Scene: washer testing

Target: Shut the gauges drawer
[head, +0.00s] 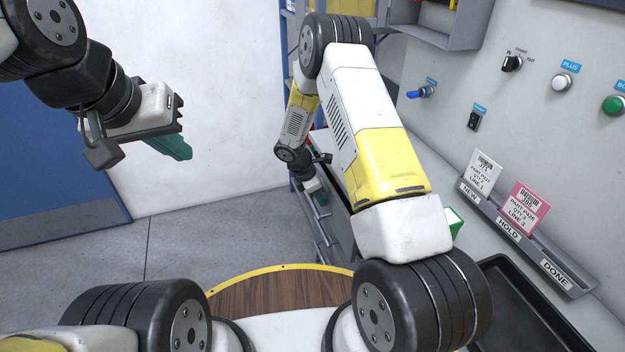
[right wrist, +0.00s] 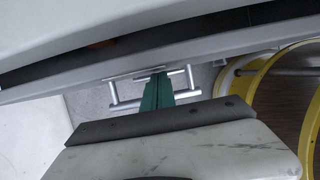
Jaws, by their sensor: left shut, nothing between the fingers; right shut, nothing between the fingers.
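A grey drawer front (right wrist: 60,88) crosses the right wrist view, with a dark gap behind it, so this drawer stands partly open. I cannot read which drawer it is. Metal bar handles (right wrist: 192,80) show below its edge. My right gripper (right wrist: 158,82) is shut, its green fingers at the drawer front, overlapping the handles; I cannot tell whether they touch. In the head view my right gripper (head: 319,197) is beside the drawer handles (head: 324,228), partly hidden by my arm. My left gripper (head: 182,150) is shut and empty, raised at the left, far from the drawers.
A counter holds a black tray (head: 505,275) and a card rack (head: 540,255) marked NEW, HOLD and DONE. Knobs and buttons are on the wall panel. A blue door (head: 50,160) is at the left. The grey floor (head: 190,245) left of the drawers is clear.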

